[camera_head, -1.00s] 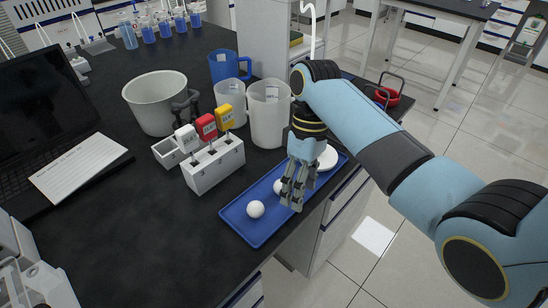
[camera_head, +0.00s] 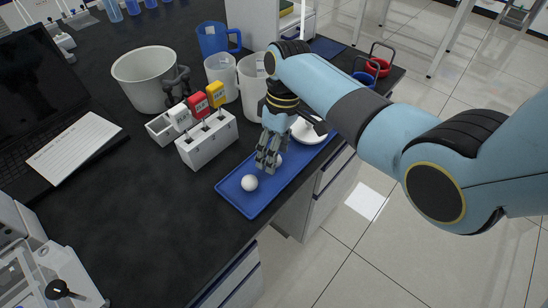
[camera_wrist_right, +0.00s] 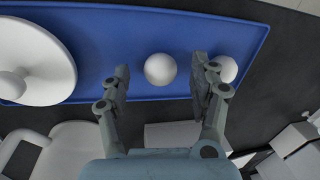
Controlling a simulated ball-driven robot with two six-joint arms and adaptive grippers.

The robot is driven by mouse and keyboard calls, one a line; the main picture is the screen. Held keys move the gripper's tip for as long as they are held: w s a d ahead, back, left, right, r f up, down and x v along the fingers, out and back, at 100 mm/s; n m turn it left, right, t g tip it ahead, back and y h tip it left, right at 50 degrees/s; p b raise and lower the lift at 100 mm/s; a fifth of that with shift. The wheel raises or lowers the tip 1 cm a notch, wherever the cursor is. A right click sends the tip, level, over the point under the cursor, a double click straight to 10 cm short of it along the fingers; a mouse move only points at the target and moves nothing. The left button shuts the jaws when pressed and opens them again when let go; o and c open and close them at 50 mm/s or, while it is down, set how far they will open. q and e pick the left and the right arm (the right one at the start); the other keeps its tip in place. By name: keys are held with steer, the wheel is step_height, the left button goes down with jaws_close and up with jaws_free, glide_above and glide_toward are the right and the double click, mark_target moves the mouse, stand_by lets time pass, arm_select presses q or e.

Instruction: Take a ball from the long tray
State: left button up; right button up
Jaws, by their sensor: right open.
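The long blue tray (camera_head: 233,201) lies along the front edge of the dark bench. One white ball (camera_head: 249,183) sits near its near end, clear of my gripper in the head view. A second white ball (camera_wrist_right: 160,69) shows between the open fingers of my right gripper (camera_wrist_right: 159,78) in the right wrist view; in the head view it is mostly hidden behind the fingers. The first ball (camera_wrist_right: 224,69) is partly behind the right-hand finger there. My right gripper (camera_head: 266,163) points down over the tray, open. My left gripper is not in view.
A white round lidded piece (camera_head: 309,131) sits at the tray's far end. White jugs (camera_head: 253,88), a grey pot (camera_head: 146,80) and a white rack (camera_head: 208,139) with coloured tags stand behind the tray. Bare bench lies left of the tray.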

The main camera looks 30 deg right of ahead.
steer(key=shift+a+f, duration=0.15)
steer(key=shift+f, duration=0.45)
steer(key=c, duration=0.8)
